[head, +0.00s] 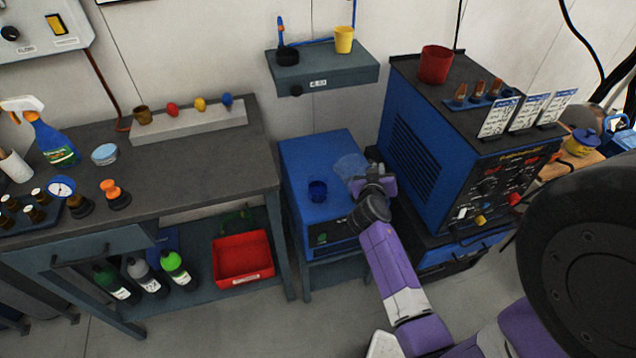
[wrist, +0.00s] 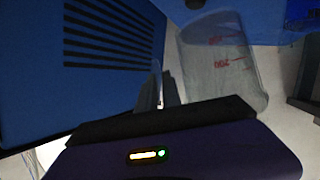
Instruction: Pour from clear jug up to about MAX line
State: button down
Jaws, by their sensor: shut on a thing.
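The clear jug (head: 350,164) is at the right side of the blue cabinet's top in the head view. In the wrist view the jug (wrist: 222,70) fills the upper right, with red scale marks on its wall. It looks slanted there; I cannot tell its true tilt or how much is in it. My gripper (head: 368,182) is shut on the jug from the right; the fingers (wrist: 156,88) also show in the wrist view.
A large blue welding machine (head: 412,125) stands close on the right. A wall shelf (head: 325,74) with a yellow cup (head: 344,40) hangs behind. A grey workbench (head: 190,170) is at left.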

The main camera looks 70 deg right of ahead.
jog(key=shift+s+d+f+m+t+y, duration=0.15)
jog(key=shift+s+f+m+t, duration=0.25)
jog(key=shift+f, duration=0.2)
jog(key=shift+s+d+f+m+t+y, duration=0.1)
jog(key=shift+s+f+m+t+y, duration=0.15)
jog(key=shift+f+m, duration=0.3)
jog(key=shift+s+d+f+m+t+y, duration=0.15)
jog(key=shift+s+f+m+t, duration=0.1)
jog(key=shift+s+f+m, duration=0.25)
jog(key=shift+w+f, duration=0.1)
jog(key=shift+w, duration=0.1)
